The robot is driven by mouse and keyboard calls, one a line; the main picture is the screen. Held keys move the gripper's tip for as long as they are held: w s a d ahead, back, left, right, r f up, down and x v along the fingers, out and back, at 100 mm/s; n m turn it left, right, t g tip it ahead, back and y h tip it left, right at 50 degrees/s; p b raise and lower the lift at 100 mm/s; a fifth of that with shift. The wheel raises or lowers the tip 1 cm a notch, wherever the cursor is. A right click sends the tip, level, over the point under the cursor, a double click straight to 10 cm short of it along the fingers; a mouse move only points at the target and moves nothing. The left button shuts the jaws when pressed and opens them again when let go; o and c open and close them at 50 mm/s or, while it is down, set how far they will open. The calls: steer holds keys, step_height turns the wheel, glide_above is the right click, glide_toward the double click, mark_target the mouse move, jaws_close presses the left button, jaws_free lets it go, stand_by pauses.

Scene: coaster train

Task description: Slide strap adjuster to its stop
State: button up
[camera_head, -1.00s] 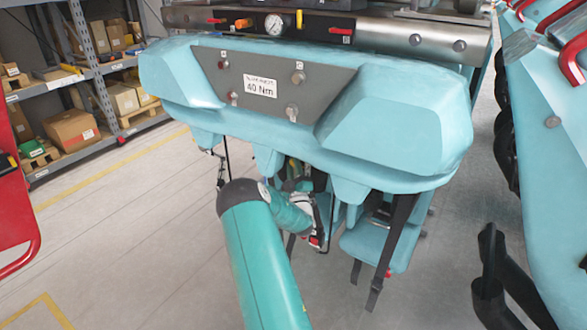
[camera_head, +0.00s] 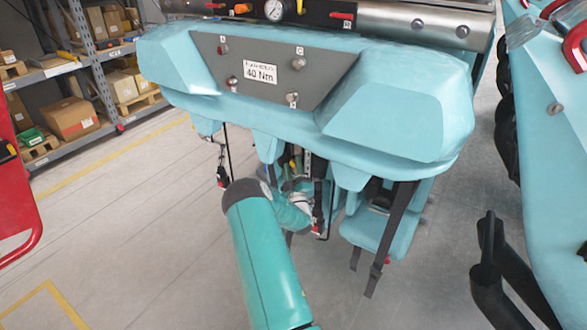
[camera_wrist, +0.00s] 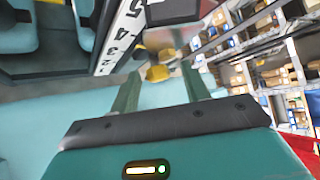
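A black strap (camera_head: 401,215) hangs down the right side of the turquoise car in the head view. A dark buckle (camera_head: 376,270), perhaps the strap adjuster, sits low on it above a loose tail. I cannot tell for certain which part is the adjuster. In the wrist view my gripper (camera_wrist: 161,80) has its two green fingers apart, with nothing visibly held between them. A white numbered scale (camera_wrist: 122,35) lies just beyond the left finger. In the head view my arm reaches under the car's front, and its end is mostly hidden among straps and fittings.
The turquoise car front (camera_head: 400,105) with a 40 Nm label (camera_head: 261,74) overhangs my arm. A seat (camera_head: 372,232) is beside the strap. Another turquoise car (camera_head: 545,130) stands at right, shelves (camera_head: 85,70) at left.

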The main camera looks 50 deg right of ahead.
steer(key=shift+s, duration=0.15)
steer(key=v, duration=1.3)
steer(key=shift+s+a+f, duration=0.15)
steer(key=shift+s+a, duration=0.05)
steer(key=shift+s, duration=0.05)
